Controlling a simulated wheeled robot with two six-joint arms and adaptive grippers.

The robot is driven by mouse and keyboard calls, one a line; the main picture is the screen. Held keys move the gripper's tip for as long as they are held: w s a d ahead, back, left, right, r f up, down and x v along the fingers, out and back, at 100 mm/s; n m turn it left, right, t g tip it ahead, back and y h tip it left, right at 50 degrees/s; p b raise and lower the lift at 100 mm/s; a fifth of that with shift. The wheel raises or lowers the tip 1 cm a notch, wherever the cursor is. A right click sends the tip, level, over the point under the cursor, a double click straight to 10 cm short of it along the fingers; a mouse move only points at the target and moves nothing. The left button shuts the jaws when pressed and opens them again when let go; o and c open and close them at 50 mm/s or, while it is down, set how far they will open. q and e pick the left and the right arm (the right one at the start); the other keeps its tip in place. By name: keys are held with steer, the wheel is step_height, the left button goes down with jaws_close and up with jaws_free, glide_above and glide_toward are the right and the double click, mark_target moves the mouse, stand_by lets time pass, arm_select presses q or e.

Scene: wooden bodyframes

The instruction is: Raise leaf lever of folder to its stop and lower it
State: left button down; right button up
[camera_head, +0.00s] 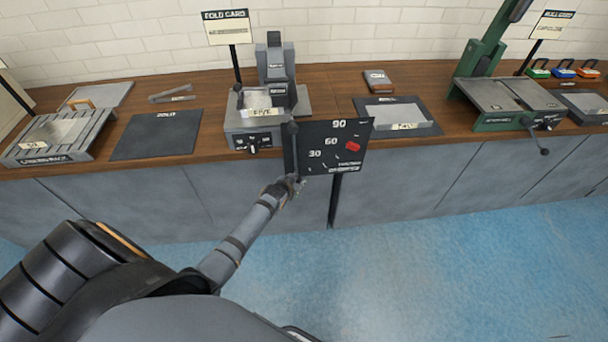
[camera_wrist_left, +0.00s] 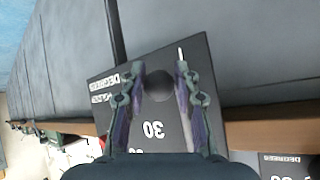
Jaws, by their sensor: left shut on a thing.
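The folder (camera_head: 275,80) is a grey machine on the bench under the "FOLD CARD" sign. Its black degree plate (camera_head: 325,160) carries the marks 30, 60 and 90 and a red pointer (camera_head: 353,146) near its right side. The dark leaf lever (camera_head: 294,150) hangs nearly upright along the plate's left edge. My left gripper (camera_head: 291,185) is at the lever's lower end. In the left wrist view its fingers (camera_wrist_left: 159,88) are closed around the lever's round dark knob (camera_wrist_left: 158,86), in front of the plate. The right gripper is out of view.
A wooden bench top (camera_head: 330,100) runs along the white brick wall. A black mat (camera_head: 157,134) and a grey ribbed rack (camera_head: 55,138) lie to the left. A tray (camera_head: 398,116) and a green-framed machine (camera_head: 505,95) stand to the right. The blue floor in front is clear.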

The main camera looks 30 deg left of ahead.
arm_select(q)
steer(key=shift+a+r, duration=0.3)
steer(key=c, duration=1.3)
jaws_free()
steer(key=shift+o, duration=1.5)
steer(key=shift+s+f, duration=0.1)
steer(key=shift+s, duration=0.1)
